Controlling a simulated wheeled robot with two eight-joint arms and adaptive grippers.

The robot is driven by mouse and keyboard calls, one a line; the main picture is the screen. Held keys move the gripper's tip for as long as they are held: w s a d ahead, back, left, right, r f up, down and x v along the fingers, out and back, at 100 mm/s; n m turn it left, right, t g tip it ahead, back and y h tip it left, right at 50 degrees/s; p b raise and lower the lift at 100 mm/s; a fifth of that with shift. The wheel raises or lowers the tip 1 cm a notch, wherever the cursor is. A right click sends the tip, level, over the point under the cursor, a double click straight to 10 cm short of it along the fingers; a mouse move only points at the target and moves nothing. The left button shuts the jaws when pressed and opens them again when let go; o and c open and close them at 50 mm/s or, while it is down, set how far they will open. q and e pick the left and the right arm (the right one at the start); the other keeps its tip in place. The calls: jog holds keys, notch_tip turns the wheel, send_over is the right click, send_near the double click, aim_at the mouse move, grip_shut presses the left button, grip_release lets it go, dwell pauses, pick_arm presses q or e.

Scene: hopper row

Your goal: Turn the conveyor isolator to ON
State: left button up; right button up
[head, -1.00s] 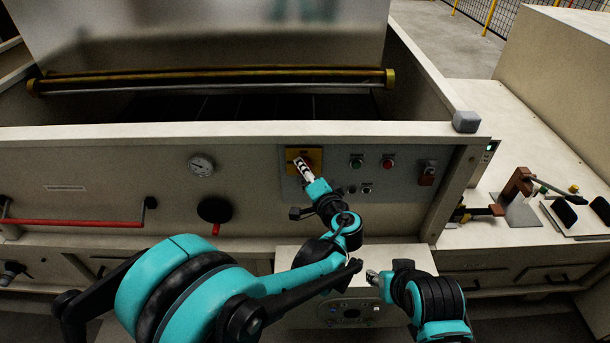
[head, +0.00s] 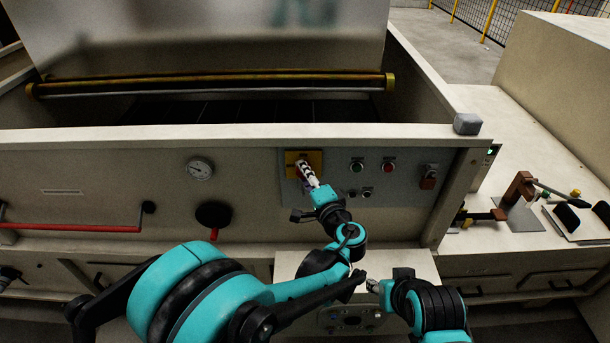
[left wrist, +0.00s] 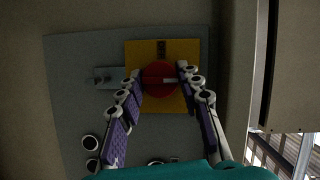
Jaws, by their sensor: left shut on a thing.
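The conveyor isolator is a red round knob (left wrist: 158,90) on a yellow plate (left wrist: 190,50), on the grey control panel. In the head view the yellow plate (head: 291,158) shows at the panel's upper left, and the fingers mostly cover the knob. My left gripper (head: 305,166) is shut on the knob. In the left wrist view its fingertips (left wrist: 159,75) lie on opposite sides of the knob, and a pale bar crosses the knob's right part.
Green (head: 357,165) and red (head: 388,168) push buttons sit right of the isolator, with a padlocked switch (head: 428,178) farther right. A gauge (head: 200,169) and a red handle bar (head: 75,228) are to the left. A bench with tools (head: 520,190) stands at right.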

pick_arm(q)
jog(key=o, duration=1.2)
jog(key=shift+c, duration=0.2)
